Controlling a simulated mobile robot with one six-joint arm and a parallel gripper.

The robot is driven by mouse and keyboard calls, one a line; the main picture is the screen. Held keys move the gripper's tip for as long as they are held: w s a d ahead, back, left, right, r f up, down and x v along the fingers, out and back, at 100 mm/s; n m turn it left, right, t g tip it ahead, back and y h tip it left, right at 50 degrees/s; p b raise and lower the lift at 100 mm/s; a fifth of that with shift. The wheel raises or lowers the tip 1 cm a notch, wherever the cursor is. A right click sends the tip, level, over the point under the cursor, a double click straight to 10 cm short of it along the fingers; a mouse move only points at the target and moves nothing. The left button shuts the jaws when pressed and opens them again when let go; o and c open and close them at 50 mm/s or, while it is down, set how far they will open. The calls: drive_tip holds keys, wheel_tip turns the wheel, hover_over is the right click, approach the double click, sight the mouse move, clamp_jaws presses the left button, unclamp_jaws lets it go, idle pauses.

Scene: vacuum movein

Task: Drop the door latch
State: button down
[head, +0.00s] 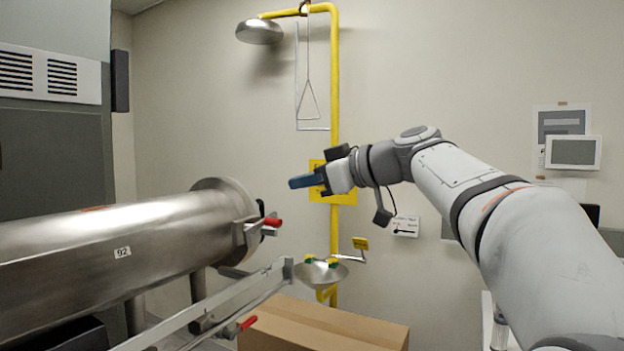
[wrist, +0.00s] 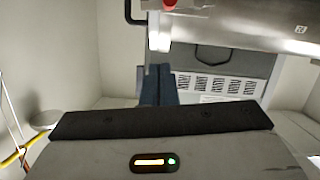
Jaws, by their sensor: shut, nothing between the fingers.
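A steel vacuum chamber (head: 130,235) lies horizontally at the left of the head view, with a round flange end (head: 222,190) facing right. A red-tipped lever (head: 272,221) juts from that end and looks like the door latch. In the wrist view a red tip (wrist: 170,4) is cut by the top edge, beside the chamber's shiny body (wrist: 240,25). My gripper (head: 296,182) is above and to the right of the lever, apart from it. Its blue fingers (wrist: 158,72) are together and empty. The lever's pivot is hard to make out.
A metal rail (head: 215,300) with a second red handle (head: 248,323) runs below the chamber. A cardboard box (head: 330,325) stands on the floor. A yellow safety shower pipe (head: 334,90) and eyewash bowl (head: 321,271) are behind my gripper. Open air lies between gripper and lever.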

drive_tip(key=p+x, duration=0.1)
drive_tip(key=x, duration=0.2)
drive_tip(key=p+x, duration=0.1)
drive_tip(key=x, duration=0.2)
drive_tip(key=shift+a+r, duration=0.1)
drive_tip(key=shift+r, duration=0.15)
drive_tip(key=f, duration=0.4)
drive_tip(key=shift+w+d+f+p, duration=0.2)
drive_tip(key=shift+w+p, duration=0.1)
